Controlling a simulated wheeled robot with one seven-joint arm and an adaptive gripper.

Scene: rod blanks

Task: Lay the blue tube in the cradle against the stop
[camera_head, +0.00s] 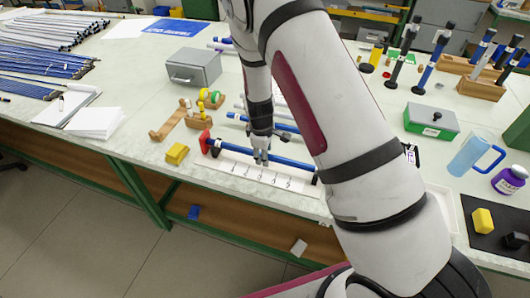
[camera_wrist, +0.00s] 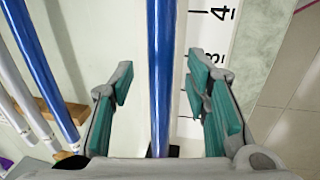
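The blue tube (camera_head: 290,162) lies along the cradle, over a white numbered scale (camera_head: 250,177). The cradle's black right support (camera_head: 317,179) is under or beside the tube's right end. The red stop (camera_head: 205,142) stands at the tube's left end; I cannot tell whether they touch. My gripper (camera_head: 262,158) is over the tube's middle, pointing down. In the wrist view my gripper (camera_wrist: 160,82) is open, with one green-padded finger on each side of the tube (camera_wrist: 160,50) and a gap on both sides. The tube's far ends are outside the wrist view.
A yellow block (camera_head: 177,153) and a wooden stand (camera_head: 170,120) are left of the cradle. A grey box (camera_head: 193,67) and another blue tube (camera_head: 238,117) lie behind. A green box (camera_head: 431,120) stands right. The table's front edge is close to the scale.

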